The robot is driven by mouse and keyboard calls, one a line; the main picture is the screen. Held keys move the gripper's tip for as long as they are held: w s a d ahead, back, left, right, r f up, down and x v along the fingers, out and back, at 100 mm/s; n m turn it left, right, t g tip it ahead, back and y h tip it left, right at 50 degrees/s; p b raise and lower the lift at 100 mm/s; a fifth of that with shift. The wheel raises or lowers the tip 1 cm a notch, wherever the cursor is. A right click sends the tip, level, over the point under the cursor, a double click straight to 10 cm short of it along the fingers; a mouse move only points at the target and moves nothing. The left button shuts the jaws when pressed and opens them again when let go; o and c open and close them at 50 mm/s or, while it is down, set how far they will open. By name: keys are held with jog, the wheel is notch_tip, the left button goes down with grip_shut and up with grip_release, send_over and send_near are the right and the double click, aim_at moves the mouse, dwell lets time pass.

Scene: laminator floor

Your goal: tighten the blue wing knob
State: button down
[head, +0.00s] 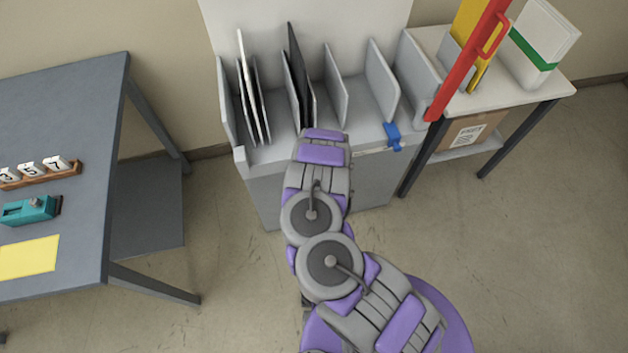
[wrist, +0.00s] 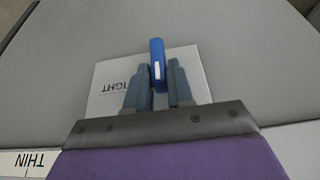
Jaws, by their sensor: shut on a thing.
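The blue wing knob (wrist: 157,48) stands on edge between my gripper's fingers in the wrist view, with a white mark on its near end. My gripper (wrist: 159,80) is shut on it, one grey-blue finger on each side. A white label plate (wrist: 108,82) lies behind the fingers on the grey surface. Its upside-down lettering is partly covered by the left finger and seems to read TIGHT. In the head view my arm reaches to the front of the grey slotted rack (head: 268,170) and hides the fingers and the held knob.
A blue clip-like part (head: 392,136) sits on the rack's front edge, right of my arm. Dark and pale panels stand in the slots. A grey table (head: 75,120) is at left.

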jog(key=shift+w+d+r+y+b, duration=0.15)
jog(key=shift+w+y+b, duration=0.1)
jog(key=shift+y, duration=0.3)
jog(key=shift+w+d+f+y+b, duration=0.15)
jog(key=shift+y+b, duration=0.1)
jog(key=shift+y, duration=0.3)
jog(key=shift+d+m+g+y, duration=0.25)
jog(key=shift+m+g+y, duration=0.2)
jog(key=shift+y, duration=0.75)
jog(key=shift+w+d+f+m+g+y+b, duration=0.1)
jog(key=shift+d+f+m+g+y+b, duration=0.2)
jog(key=shift+y, duration=0.95)
jog(key=shift+w+d+f+m+g+y+b, duration=0.15)
jog(key=shift+d+m+y+b, duration=0.2)
jog(key=shift+y, duration=0.95)
jog(key=shift+w+d+f+m+g+y+b, duration=0.15)
jog(key=shift+f+m+y+b, duration=0.2)
jog(key=shift+y, duration=0.9)
jog(key=c, duration=1.2)
grip_release()
jog(key=shift+o, duration=0.6)
jog(key=shift+s, duration=0.2)
